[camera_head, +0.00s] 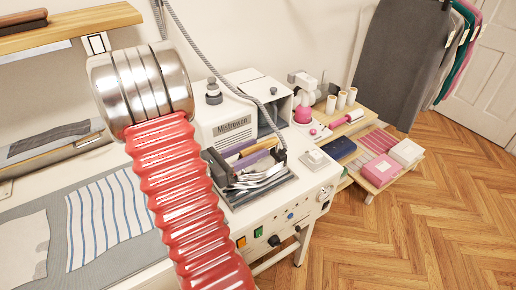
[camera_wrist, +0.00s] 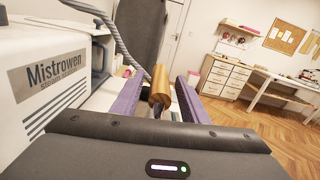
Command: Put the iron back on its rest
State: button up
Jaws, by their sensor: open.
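The iron (camera_head: 262,180) sits low on a dark flat plate (camera_head: 262,196) on top of the white steam station, partly hidden by my gripper in the head view. Its brown wooden handle (camera_wrist: 160,84) shows in the wrist view between the two purple-padded fingers of my gripper (camera_wrist: 158,98). The fingers are open, one on each side of the handle, with a visible gap between handle and pads. Most of the iron's body is hidden below my gripper in the wrist view. I cannot tell whether the dark plate is the iron's rest.
The grey cord (camera_head: 240,92) hangs down to the iron. The Mistrowen steam station (camera_head: 232,126) stands close to the left of my gripper in the wrist view. A low wooden table (camera_head: 348,114) with spools and boxes is to the right. A striped cloth (camera_head: 105,218) lies on the ironing surface.

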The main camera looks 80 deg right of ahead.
aim_at(238, 158)
jog(key=v, duration=0.9)
jog(key=shift+a+r, duration=0.1)
dwell(0.8)
jog(key=shift+a+r+y, duration=0.1)
jog(key=shift+a+y, duration=0.15)
jog(key=shift+y, duration=0.05)
jog(key=w+a+r+m+t+y, duration=0.2)
jog(key=a+t, duration=0.4)
jog(key=a, duration=0.6)
jog(key=w+a+r+m+t+y, duration=0.3)
jog(key=w+a+m+t+y, duration=0.2)
jog(key=a, duration=0.8)
jog(key=w+a+r+m+t+y, duration=0.3)
jog(key=a+t+y, duration=0.3)
jog(key=a, duration=0.7)
jog(key=shift+w+r+m+t, duration=0.3)
jog(key=shift+w+m, duration=0.1)
jog(key=shift+w, duration=0.3)
jog(key=shift+f, duration=0.1)
